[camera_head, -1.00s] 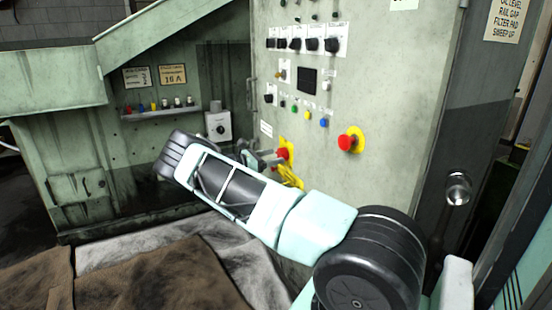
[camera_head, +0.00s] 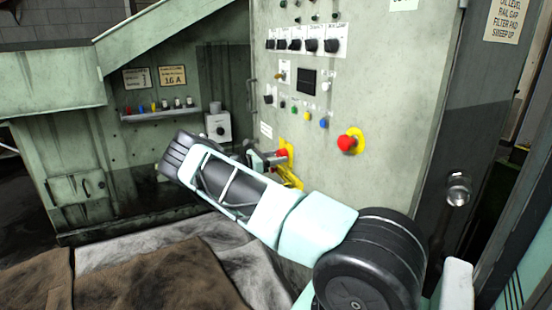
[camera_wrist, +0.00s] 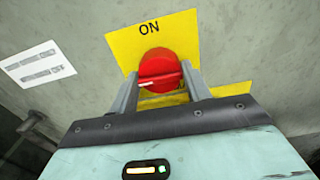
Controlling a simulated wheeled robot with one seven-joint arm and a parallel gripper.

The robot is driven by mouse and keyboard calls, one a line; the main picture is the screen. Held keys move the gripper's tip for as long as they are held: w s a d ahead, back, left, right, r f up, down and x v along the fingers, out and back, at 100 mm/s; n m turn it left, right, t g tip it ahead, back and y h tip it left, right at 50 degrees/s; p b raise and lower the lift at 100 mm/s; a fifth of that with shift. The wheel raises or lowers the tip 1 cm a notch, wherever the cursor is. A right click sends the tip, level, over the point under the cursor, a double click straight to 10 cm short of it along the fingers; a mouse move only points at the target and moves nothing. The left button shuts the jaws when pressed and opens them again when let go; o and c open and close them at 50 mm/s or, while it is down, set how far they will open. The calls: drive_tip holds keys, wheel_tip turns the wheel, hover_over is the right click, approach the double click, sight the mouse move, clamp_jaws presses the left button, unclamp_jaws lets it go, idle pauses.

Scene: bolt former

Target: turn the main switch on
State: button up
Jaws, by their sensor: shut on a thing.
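The main switch (camera_wrist: 160,68) is a round red knob with a raised grip bar. It sits on a yellow plate (camera_wrist: 196,45) marked "ON" at the top of the wrist view. A small white mark shows at the left end of the bar, which lies nearly level in that view. My gripper (camera_wrist: 159,80) is shut on the knob, one finger on each side. In the head view the red knob (camera_head: 282,154) shows low on the green cabinet, left of the emergency stop. My gripper's fingers are partly hidden there by my arm.
A red mushroom button on a yellow disc (camera_head: 347,143) stands out right of the switch. Above are black selector knobs (camera_head: 296,45), a dark display (camera_head: 307,81) and small coloured buttons. A white label (camera_wrist: 39,65) lies left of the switch plate. A grey box with a knob (camera_head: 218,126) stands further left.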

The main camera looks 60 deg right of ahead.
drive_tip(key=shift+f+m+b, duration=0.1)
drive_tip(key=shift+m+b, duration=2.9)
drive_tip(key=shift+m, duration=5.8)
drive_tip(key=o, duration=1)
drive_tip(key=shift+c, duration=0.2)
drive_tip(key=p+v, duration=0.2)
drive_tip(key=v, duration=1.5)
drive_tip(key=shift+a, duration=0.2)
